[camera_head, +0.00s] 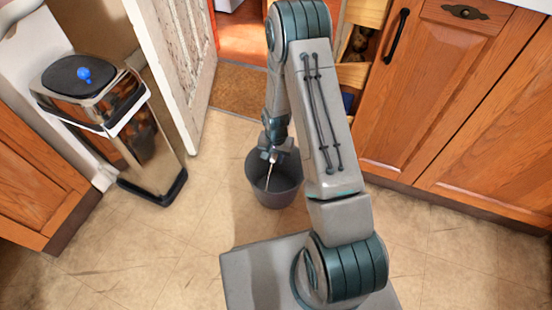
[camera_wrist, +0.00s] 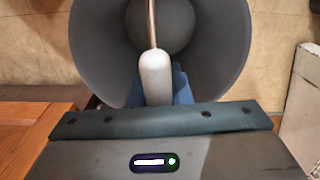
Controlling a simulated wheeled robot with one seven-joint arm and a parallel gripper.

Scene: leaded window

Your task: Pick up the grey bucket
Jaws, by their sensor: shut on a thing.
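The grey bucket (camera_head: 285,194) is upright with its open top facing me, in the middle of the head view. My gripper (camera_head: 271,156) is at the bucket's far rim. In the wrist view the grey bucket (camera_wrist: 222,45) opens beneath the jaws, and its inside looks empty. A pale handle grip (camera_wrist: 155,76) on a thin copper-coloured wire lies across the opening. My gripper (camera_wrist: 160,94) is shut on this handle, with blue finger parts beside the grip. The fingertips are partly hidden. I cannot tell whether the bucket's base touches the floor.
A shiny bin (camera_head: 145,148) with a black lid and a blue item on top stands at left. A worn white door (camera_head: 172,60) stands open behind. Wooden cabinets (camera_head: 450,110) line the right, and another wooden cabinet (camera_head: 35,200) is at left. Tiled floor (camera_head: 185,230) is clear left of the bucket.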

